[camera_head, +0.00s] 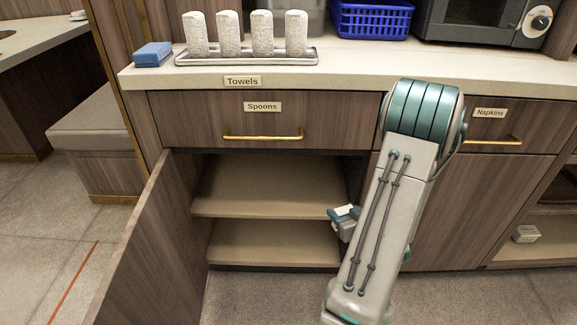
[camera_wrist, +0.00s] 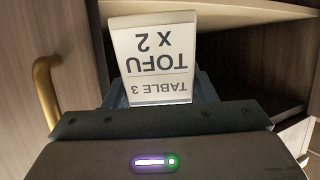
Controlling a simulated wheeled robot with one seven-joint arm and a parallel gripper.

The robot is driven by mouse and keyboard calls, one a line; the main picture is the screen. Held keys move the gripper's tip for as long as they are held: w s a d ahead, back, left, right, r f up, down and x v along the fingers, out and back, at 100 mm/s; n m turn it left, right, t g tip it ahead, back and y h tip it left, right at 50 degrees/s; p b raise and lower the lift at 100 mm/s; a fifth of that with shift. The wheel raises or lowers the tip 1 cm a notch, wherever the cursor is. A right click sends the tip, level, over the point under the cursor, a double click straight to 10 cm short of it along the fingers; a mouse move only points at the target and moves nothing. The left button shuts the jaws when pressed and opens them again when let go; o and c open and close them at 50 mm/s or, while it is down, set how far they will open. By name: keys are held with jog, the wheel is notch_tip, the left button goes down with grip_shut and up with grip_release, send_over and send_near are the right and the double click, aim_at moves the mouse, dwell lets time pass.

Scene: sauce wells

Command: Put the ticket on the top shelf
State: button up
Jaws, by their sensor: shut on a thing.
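The ticket (camera_wrist: 152,62) is a white card reading "TABLE 3 TOFU x 2", upside down in the wrist view. My gripper (camera_wrist: 158,98) is shut on its near end, and the rest sticks out past the blue fingers. In the head view my gripper (camera_head: 343,216) is at the right side of the open cabinet, near the height of the top shelf's front edge. The top shelf (camera_head: 265,188) is bare where visible; my arm hides part of the cabinet's right side. A lower shelf (camera_head: 268,243) lies beneath it, also bare.
The cabinet door (camera_head: 150,250) stands open on the left. Above is a "Spoons" drawer (camera_head: 200,121), closed, with a gold handle. The counter holds a tray (camera_head: 245,60) of several rolled towels, a blue sponge (camera_head: 153,54) and a blue basket (camera_head: 371,20).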

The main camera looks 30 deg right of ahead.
jog(key=w+d+b, duration=0.1)
jog(key=w, duration=0.4)
jog(key=w+b, duration=0.1)
jog(key=w, duration=0.5)
jog(key=w+d+b, duration=0.1)
jog(key=w, duration=0.4)
jog(key=shift+w+d+b, duration=0.2)
jog(key=shift+d+b, duration=0.1)
jog(key=shift+b, duration=0.1)
jog(key=shift+w+f, duration=0.15)
jog(key=shift+w, duration=0.2)
notch_tip(320, 180, down, 3)
jog(key=b, duration=0.2)
jog(key=shift+s+f+b, duration=0.1)
jog(key=shift+f+b, duration=0.05)
jog(key=shift+b, duration=0.2)
jog(key=o, duration=1.1)
jog(key=shift+c, duration=0.2)
